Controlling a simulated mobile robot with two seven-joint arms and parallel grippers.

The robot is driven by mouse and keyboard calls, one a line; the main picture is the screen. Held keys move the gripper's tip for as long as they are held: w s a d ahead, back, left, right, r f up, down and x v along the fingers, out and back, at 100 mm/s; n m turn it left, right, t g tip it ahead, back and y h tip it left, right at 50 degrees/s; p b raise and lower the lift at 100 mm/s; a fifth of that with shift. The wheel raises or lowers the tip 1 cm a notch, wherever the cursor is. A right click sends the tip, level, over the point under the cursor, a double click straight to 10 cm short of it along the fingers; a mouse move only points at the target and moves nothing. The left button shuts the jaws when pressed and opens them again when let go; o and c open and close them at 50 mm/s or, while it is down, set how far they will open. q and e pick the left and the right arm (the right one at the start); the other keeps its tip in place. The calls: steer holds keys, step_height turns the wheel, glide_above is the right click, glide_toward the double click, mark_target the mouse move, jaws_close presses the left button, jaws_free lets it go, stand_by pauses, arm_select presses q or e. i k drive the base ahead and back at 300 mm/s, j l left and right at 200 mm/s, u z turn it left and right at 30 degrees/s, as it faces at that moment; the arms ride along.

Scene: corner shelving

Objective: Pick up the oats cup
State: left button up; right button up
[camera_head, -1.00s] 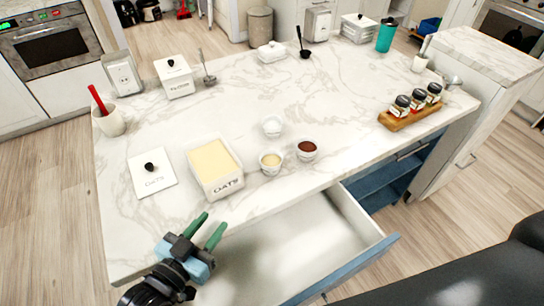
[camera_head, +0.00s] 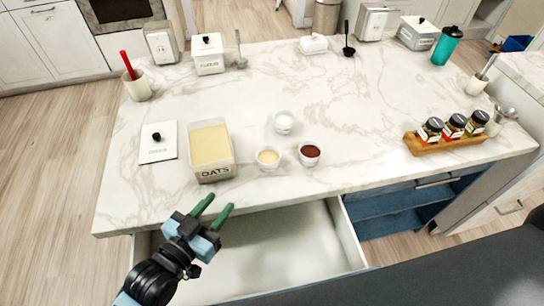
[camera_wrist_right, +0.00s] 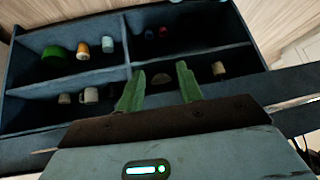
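A small white cup (camera_head: 268,158) with pale, oat-coloured contents stands upright on the marble counter, just right of the white OATS container (camera_head: 214,174). A similar cup with dark brown contents (camera_head: 310,153) stands to its right. A cup with white contents (camera_head: 284,122) stands behind them. My left gripper (camera_head: 217,207) has green fingers, apart with nothing between them. It is over the open drawer, in front of the counter edge and apart from the cup. My right gripper (camera_wrist_right: 159,82) shows in the right wrist view, its fingers apart and empty, facing shelving.
A lid (camera_head: 158,142) lies left of the OATS container. An open drawer (camera_head: 285,245) juts out below the counter. A wooden rack with spice jars (camera_head: 445,141) stands at right. Blue shelving (camera_wrist_right: 125,50) holds mugs and cups. The counter's centre-right is clear.

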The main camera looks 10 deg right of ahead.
mark_target(267, 156)
steer(key=l+u, duration=0.5)
steer(key=l, duration=0.35)
steer(key=i+l+u, duration=0.1)
steer(key=l, duration=0.35)
